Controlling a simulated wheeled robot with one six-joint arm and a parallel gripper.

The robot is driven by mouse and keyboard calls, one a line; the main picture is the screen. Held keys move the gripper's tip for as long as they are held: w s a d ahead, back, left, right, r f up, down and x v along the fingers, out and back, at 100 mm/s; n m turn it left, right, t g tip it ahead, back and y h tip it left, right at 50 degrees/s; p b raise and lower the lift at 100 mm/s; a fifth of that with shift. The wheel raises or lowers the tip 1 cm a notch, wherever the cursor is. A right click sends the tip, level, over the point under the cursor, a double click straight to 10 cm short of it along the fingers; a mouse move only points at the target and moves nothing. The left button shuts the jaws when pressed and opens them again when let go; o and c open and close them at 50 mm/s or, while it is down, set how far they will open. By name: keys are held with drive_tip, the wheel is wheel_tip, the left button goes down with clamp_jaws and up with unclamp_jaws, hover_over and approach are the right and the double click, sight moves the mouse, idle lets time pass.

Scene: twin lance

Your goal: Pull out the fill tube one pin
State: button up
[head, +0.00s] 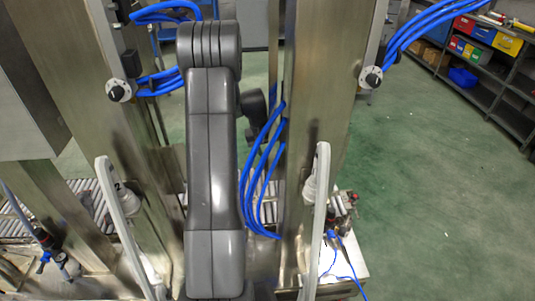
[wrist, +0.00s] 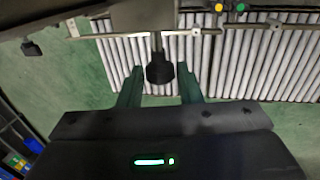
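In the wrist view, my gripper (wrist: 161,68) has its two dark green fingers spread apart. A black round knob (wrist: 160,71) on a thin metal stem shows between the fingers, with a gap on each side. I cannot tell for certain whether this knob is the fill tube one pin, or how deep it lies between the fingers. In the head view, my grey arm stands in the middle and my gripper is hidden.
Steel columns (head: 325,100) flank my arm, with blue hoses (head: 265,165) hanging beside it. Black knobs on pale round plates sit on the left column (head: 119,91) and right column (head: 371,78). A roller conveyor (wrist: 255,62) lies beyond the fingers. Green floor at right is clear.

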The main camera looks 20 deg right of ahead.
drive_tip(key=o, duration=0.3)
drive_tip(key=shift+r, duration=0.15)
wheel_tip(320, 180, up, 13)
drive_tip(key=a, duration=0.2)
drive_tip(key=shift+w+a+r, duration=0.15)
drive_tip(key=shift+w+a, duration=0.2)
drive_tip(key=d+f, duration=0.1)
drive_tip(key=f, duration=0.8)
drive_tip(key=d+f, duration=0.1)
drive_tip(key=f, duration=0.3)
drive_tip(key=shift+s+d+f, duration=0.35)
drive_tip(key=shift+s+f, duration=0.05)
drive_tip(key=shift+s, duration=0.2)
drive_tip(key=shift+s+a+r, duration=0.2)
drive_tip(key=shift+s+a, duration=0.05)
drive_tip(key=shift+s, duration=0.4)
drive_tip(key=shift+w+f, duration=0.1)
drive_tip(key=shift+f, duration=0.05)
